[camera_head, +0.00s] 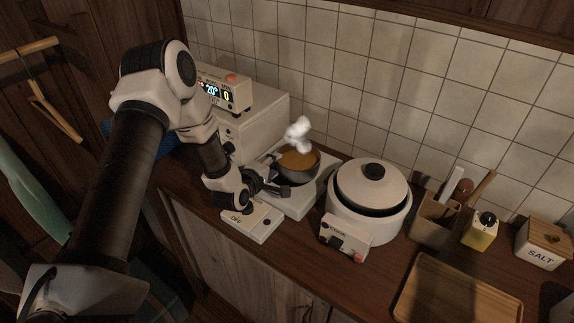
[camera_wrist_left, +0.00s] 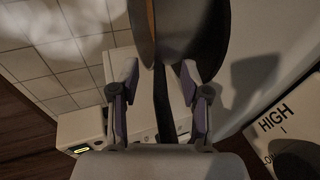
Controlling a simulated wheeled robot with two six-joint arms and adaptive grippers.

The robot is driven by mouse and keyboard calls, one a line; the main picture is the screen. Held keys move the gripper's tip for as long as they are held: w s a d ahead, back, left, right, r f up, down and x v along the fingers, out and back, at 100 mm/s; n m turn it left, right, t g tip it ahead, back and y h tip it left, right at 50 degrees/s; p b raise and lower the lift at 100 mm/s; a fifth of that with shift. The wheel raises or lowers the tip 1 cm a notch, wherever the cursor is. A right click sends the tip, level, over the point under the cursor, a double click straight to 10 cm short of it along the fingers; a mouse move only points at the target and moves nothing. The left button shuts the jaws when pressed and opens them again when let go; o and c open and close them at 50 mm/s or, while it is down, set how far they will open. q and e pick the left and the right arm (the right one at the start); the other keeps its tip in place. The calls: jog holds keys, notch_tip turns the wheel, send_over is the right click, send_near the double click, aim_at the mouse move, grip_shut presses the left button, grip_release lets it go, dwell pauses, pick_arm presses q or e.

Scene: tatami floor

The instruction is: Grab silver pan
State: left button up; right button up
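The silver pan (camera_head: 313,166) stands on the white burner unit (camera_head: 293,207) with brown contents (camera_head: 297,160) and white steam above. In the left wrist view the pan (camera_wrist_left: 205,35) shows at the top, and its dark handle (camera_wrist_left: 162,103) runs down between my fingers. My left gripper (camera_head: 280,187) is at the handle side of the pan. In the wrist view the left gripper (camera_wrist_left: 157,82) is open, with fingers on both sides of the handle and gaps visible. My right gripper is not in view.
A white rice cooker (camera_head: 368,215) stands close to the right of the pan. A boxy appliance with a lit display (camera_head: 222,92) is behind left.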

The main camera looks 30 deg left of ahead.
pick_arm(q)
grip_shut()
jog(key=shift+r, duration=0.1)
